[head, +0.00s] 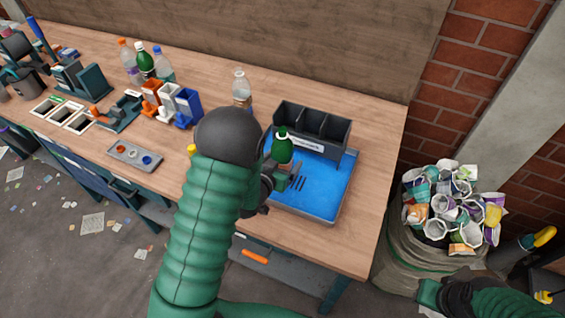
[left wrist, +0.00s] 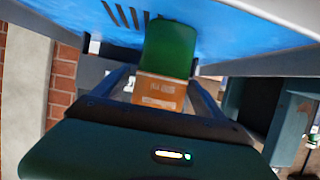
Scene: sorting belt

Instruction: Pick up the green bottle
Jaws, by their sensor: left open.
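A green bottle (head: 283,150) with a dark cap stands in the blue-floored tray (head: 325,190), in front of the dark divided bin. My left gripper (head: 290,183) is low over the tray, right at the bottle, and partly hides its lower part. In the left wrist view the bottle (left wrist: 170,48), with an orange label, shows between the two spread fingers (left wrist: 165,90). The left jaws are open; contact with the bottle cannot be made out. My right gripper (head: 432,294) is at the lower right, away from the table, and its jaws are unclear. Another green bottle (head: 145,60) stands at the back left.
The divided bin (head: 312,128) stands at the tray's back edge. A clear bottle (head: 241,88) is behind my left arm. Coloured holders (head: 172,103), a small grey tray (head: 135,155) and other bottles are to the left. A sack of waste cups (head: 450,210) stands right of the table.

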